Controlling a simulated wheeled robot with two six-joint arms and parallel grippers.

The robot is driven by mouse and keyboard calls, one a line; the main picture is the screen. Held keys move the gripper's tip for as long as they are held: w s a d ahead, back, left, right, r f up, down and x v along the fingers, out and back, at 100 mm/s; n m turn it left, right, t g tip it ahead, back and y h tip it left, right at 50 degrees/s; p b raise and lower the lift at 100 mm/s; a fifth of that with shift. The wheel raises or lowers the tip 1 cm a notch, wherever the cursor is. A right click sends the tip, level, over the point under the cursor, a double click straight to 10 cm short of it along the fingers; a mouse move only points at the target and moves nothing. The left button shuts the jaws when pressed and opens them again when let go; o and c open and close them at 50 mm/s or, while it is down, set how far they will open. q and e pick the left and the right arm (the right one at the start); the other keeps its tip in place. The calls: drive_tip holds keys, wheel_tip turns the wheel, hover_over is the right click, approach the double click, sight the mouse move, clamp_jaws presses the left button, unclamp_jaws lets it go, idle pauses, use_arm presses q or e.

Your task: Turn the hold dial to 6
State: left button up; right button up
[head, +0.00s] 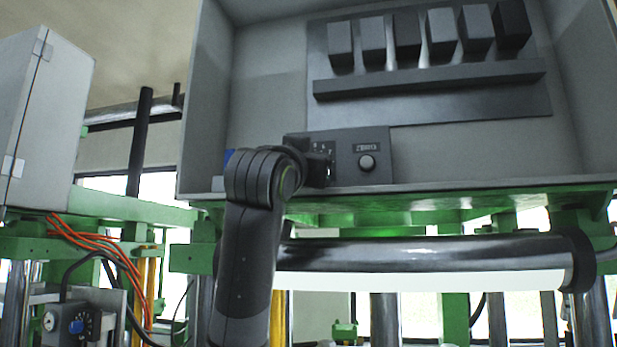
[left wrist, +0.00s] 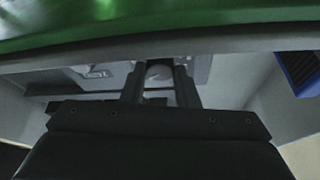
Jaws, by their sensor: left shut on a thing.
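A grey control panel (head: 346,145) stands at the lower left inside the cabinet. Its left part carries small white scale marks, and my left gripper (head: 322,168) is in front of it, hiding the dial in the head view. In the left wrist view, the two dark fingers of my left gripper (left wrist: 159,82) are on either side of a round grey dial (left wrist: 158,72), closed on it. The dial's pointer and number cannot be read. My right gripper is in neither view.
A round knob (head: 366,162) under a small label sits on the panel's right part. Several dark blocks stand above a ledge (head: 430,78) in the cabinet (head: 210,120). A green frame (head: 430,208) and a dark roller (head: 430,252) lie below. Orange cables (head: 100,245) hang at left.

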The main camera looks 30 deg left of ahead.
use_arm(q)
drive_tip(key=n+y+b, duration=0.1)
drive_tip(key=n, duration=0.1)
drive_tip(key=n+y+b, duration=0.1)
drive_tip(key=n, duration=0.2)
drive_tip(key=shift+w+d+f+g+y, duration=0.1)
drive_tip(key=shift+d+f+g+y, duration=0.1)
drive_tip(key=shift+g+y, duration=0.1)
drive_tip(key=shift+r+n+g+y+b, duration=0.1)
drive_tip(key=shift+n+g+y+b, duration=0.3)
drive_tip(key=shift+n+y+b, duration=0.9)
drive_tip(key=shift+n+h+p, duration=0.4)
drive_tip(key=shift+n+p, duration=0.1)
drive_tip(key=shift+n, duration=0.2)
drive_tip(key=o, duration=1)
drive_tip(key=shift+r, duration=0.1)
drive_tip(key=shift+c, duration=0.2)
